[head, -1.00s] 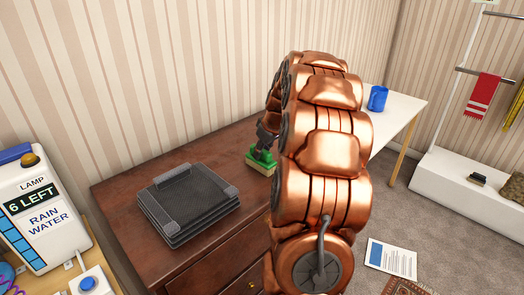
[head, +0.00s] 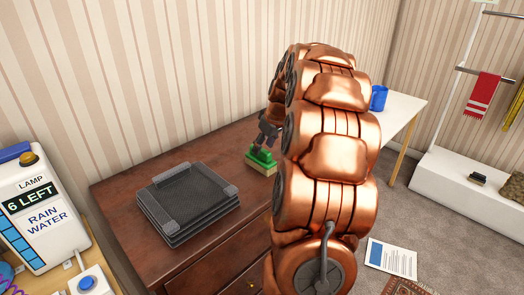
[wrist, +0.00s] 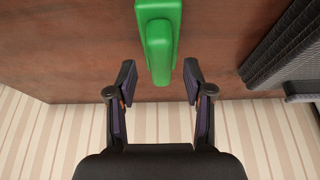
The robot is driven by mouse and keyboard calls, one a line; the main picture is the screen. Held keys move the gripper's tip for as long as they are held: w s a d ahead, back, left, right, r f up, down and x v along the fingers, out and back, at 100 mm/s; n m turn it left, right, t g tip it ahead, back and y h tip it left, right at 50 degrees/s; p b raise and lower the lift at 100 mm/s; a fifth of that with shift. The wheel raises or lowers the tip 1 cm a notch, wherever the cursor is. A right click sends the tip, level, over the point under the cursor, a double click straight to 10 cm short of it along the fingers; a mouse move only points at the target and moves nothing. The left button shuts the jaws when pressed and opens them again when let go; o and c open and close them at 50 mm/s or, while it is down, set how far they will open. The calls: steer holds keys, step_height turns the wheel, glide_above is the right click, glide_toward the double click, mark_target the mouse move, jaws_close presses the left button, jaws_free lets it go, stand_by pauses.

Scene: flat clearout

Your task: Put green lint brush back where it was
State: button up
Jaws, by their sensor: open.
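The green lint brush (head: 261,159) lies on the brown wooden dresser top (head: 130,186), to the right of the grey stacked trays. In the wrist view the green lint brush (wrist: 159,40) shows its handle pointing toward my gripper. My gripper (wrist: 157,84) is open, with one finger on each side of the handle's end and a gap on both sides. In the head view my gripper (head: 262,148) is just above the brush, and my arm hides part of the dresser to its right.
The grey stacked trays (head: 188,203) stand left of the brush; their edge also shows in the wrist view (wrist: 290,45). A striped wall (head: 150,70) rises behind the dresser. A blue mug (head: 379,98) stands on a white table (head: 402,112) beyond my arm.

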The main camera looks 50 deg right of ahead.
steer(key=b+v, duration=0.1)
steer(key=v, duration=0.8)
steer(key=s+a+f+g+y, duration=0.1)
steer(key=s+a+f, duration=0.1)
steer(key=a, duration=1.1)
steer(key=s+a+f+g, duration=0.2)
steer(key=s+a, duration=0.1)
steer(key=a, duration=0.9)
steer(key=s+a+f+g, duration=0.1)
steer(key=s+a+f, duration=0.2)
steer(key=s, duration=0.4)
steer(key=s+a+f+g, duration=0.1)
steer(key=s+a+f, duration=0.2)
steer(key=s+a, duration=0.2)
steer(key=s+a+f+g+h, duration=0.1)
steer(key=s+a+f, duration=0.2)
steer(key=s, duration=0.5)
steer(key=shift+s+a+f, duration=0.15)
steer(key=shift+s+a, duration=0.2)
steer(key=shift+a, duration=0.3)
